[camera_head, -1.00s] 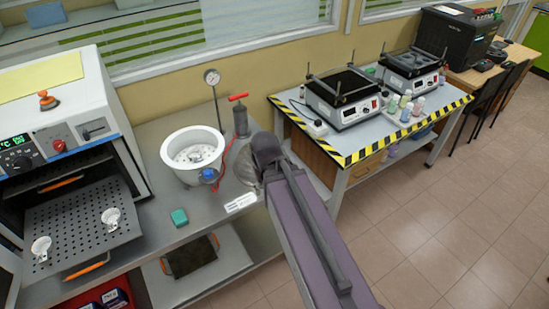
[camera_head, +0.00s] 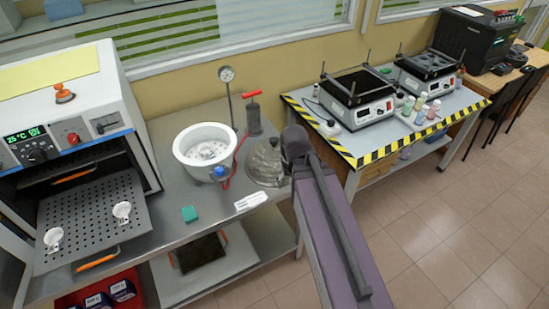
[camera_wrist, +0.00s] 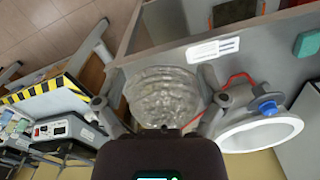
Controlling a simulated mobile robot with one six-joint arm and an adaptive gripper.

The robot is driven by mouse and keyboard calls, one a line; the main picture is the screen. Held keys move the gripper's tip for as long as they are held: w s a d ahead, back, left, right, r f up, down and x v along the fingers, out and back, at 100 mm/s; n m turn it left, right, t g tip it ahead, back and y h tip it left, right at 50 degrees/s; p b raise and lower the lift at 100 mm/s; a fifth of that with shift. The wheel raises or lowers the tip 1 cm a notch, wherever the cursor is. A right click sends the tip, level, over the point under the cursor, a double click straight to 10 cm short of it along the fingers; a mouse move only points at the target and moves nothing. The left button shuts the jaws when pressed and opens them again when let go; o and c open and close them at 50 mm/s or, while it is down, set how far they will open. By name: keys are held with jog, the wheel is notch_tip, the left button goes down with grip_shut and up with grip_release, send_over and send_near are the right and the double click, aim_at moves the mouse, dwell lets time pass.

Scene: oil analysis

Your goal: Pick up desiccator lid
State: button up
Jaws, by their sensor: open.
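The desiccator lid (camera_head: 264,163) is a clear, greyish glass dome. It rests on the metal bench just right of the white desiccator bowl (camera_head: 188,158), partly hidden by my arm in the head view. In the wrist view the lid (camera_wrist: 163,95) appears between the two fingers of my gripper (camera_wrist: 160,103), which are spread wide and empty. I cannot tell how far above the lid they are. The bowl (camera_wrist: 262,132) with its blue valve knob (camera_wrist: 268,107) lies right of the fingers there. My gripper's fingers are hidden in the head view.
A pressure gauge (camera_head: 226,75) on a post and a hand pump (camera_head: 253,115) with a red hose stand behind the bowl. A white label (camera_head: 251,201) and a green block (camera_head: 189,214) lie near the bench's front edge. An open oven (camera_head: 75,150) stands left.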

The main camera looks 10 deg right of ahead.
aim_at(274, 139)
jog(key=w+r+n+p, duration=0.2)
jog(key=w+r+p, duration=0.1)
jog(key=w, duration=1.1)
jog(key=w+r+n+p, duration=0.3)
jog(key=w+r, duration=0.1)
jog(key=w, duration=1)
jog(key=shift+w+a+n+p, duration=0.15)
jog(key=shift+a+n+p, duration=0.15)
jog(key=shift+a+p, duration=0.1)
jog(key=shift+f, duration=0.2)
notch_tip(274, 139, down, 8)
jog(key=b, duration=0.8)
jog(key=shift+f+b, duration=0.1)
jog(key=shift+b, duration=0.25)
jog(key=shift+f, duration=0.1)
jog(key=f+b, duration=0.3)
jog(key=shift+d+f, duration=0.2)
jog(key=shift+d, duration=0.1)
jog(key=shift+f+b, duration=0.85)
jog(key=shift+b, duration=0.25)
